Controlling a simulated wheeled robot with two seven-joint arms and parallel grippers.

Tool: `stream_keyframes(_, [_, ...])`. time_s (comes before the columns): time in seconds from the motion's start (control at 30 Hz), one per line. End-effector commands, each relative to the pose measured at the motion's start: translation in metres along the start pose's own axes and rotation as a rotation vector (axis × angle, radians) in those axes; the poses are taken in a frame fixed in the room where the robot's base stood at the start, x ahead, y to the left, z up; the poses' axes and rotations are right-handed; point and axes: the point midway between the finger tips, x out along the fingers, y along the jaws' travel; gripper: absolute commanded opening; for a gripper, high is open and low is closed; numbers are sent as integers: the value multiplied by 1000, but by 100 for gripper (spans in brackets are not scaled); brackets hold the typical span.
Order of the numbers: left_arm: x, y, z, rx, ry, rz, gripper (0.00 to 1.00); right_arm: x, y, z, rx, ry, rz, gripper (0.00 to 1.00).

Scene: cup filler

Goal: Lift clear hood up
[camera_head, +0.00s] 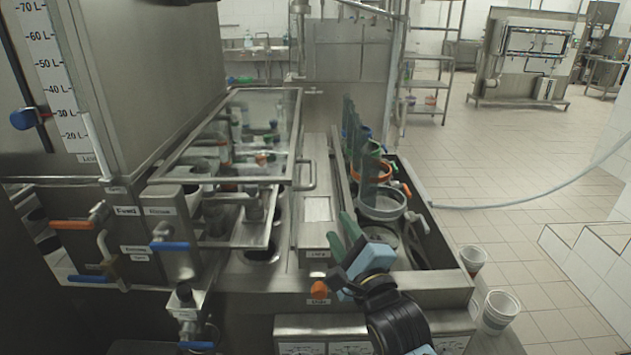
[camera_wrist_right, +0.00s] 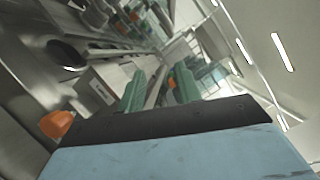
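The clear hood (camera_head: 225,120) is a transparent panel in a metal frame over the filling machine, left of centre in the head view. A metal handle (camera_head: 310,172) sits on its right side. My right gripper (camera_head: 343,236) is in front of the hood and to its right, above the front of the machine, apart from the handle. Its green fingers are spread, with nothing seen between them; they also show apart in the right wrist view (camera_wrist_right: 160,88). My left gripper is not seen.
An orange knob (camera_head: 319,290) is just left of my right gripper. A trough with rings and green parts (camera_head: 382,203) runs along the right side. Valves with blue and orange handles (camera_head: 75,225) are at left.

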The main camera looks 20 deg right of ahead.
Motion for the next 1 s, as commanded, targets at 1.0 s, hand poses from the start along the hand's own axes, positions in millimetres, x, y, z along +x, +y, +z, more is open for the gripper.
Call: stream_keyframes(1.0, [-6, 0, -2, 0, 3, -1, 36, 135, -24, 13, 108, -36, -61, 34])
